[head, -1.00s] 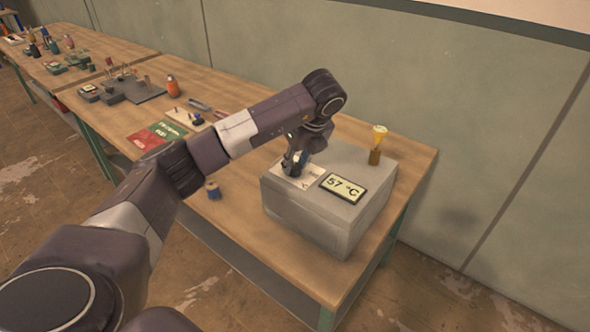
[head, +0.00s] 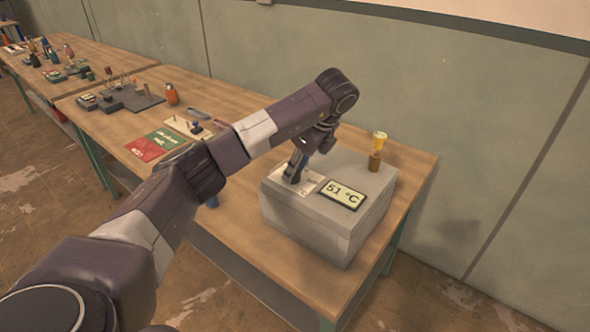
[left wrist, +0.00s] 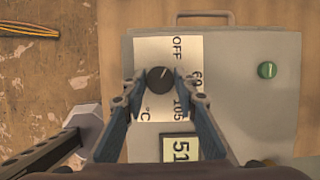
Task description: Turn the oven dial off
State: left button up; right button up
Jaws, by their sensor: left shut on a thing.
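The oven is a grey box (head: 305,215) at the near right end of the bench. Its display (head: 343,195) reads 51 °C. The black round dial (left wrist: 159,80) sits on a white label (left wrist: 150,52) marked OFF, 60, 105 and °C in the left wrist view. Its light pointer mark slants up and right, between OFF and 60. My left gripper (head: 292,178) is down at the oven top, shut on the dial, with a finger on each side in the left wrist view (left wrist: 160,86). The gripper hides the dial in the head view. My right gripper is not seen.
A brass post with a yellow top (head: 376,150) stands at the oven's back right corner. A green round piece (left wrist: 267,70) and a handle (left wrist: 203,17) show on the oven in the left wrist view. Red and green cards (head: 158,143) and small tools lie further left.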

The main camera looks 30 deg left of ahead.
pick_arm(q)
jog(key=o, duration=1.2)
jog(key=shift+c, duration=0.2)
jog(key=shift+r, duration=0.15)
jog(key=v, duration=1.1)
jog(key=shift+d+r, duration=0.15)
jog(key=shift+r, duration=0.25)
